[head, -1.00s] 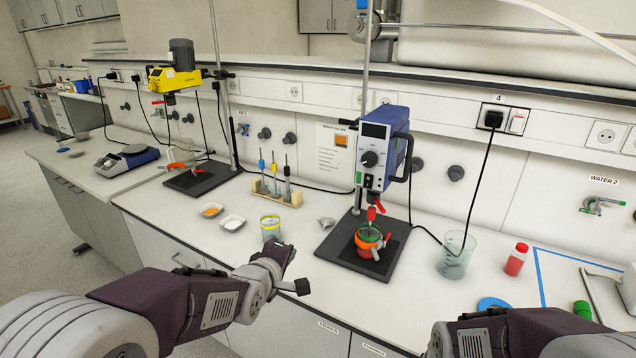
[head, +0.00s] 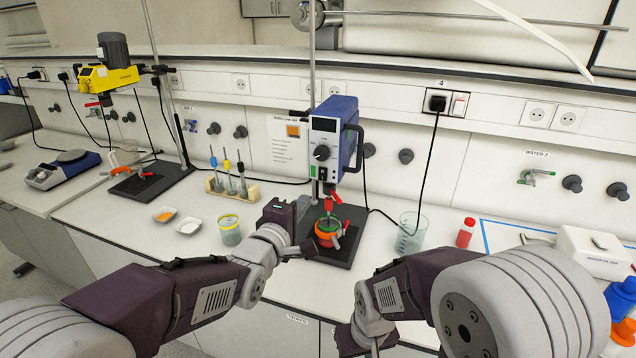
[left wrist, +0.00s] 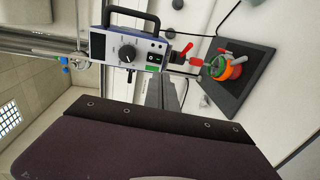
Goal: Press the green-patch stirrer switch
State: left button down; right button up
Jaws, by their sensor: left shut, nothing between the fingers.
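The blue stirrer (head: 333,138) hangs on a stand, with a dark display and round dial on its front. Its green patch (head: 313,172) and the dark switch (head: 322,174) sit low on the front. In the left wrist view, the stirrer lies sideways, with the green patch (left wrist: 152,68) and switch (left wrist: 152,57) clear to see. My left gripper (head: 300,206) is shut and empty, below and in front of the switch. Its fingers (left wrist: 167,88) point toward the stirrer in the wrist view, apparently short of it.
A glass beaker (head: 411,233) and red bottle (head: 466,233) are to the right. A yellow stirrer (head: 107,77) stands farther left.

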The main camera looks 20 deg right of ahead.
aim_at(323, 179)
pick_arm(q)
jog(key=p+x, duration=0.3)
jog(key=x, duration=0.7)
jog(key=shift+w+d+r, duration=0.1)
jog(key=shift+w, duration=0.05)
jog(key=shift+w+d, duration=0.35)
jog(key=shift+w, duration=0.15)
jog(key=shift+f, duration=0.25)
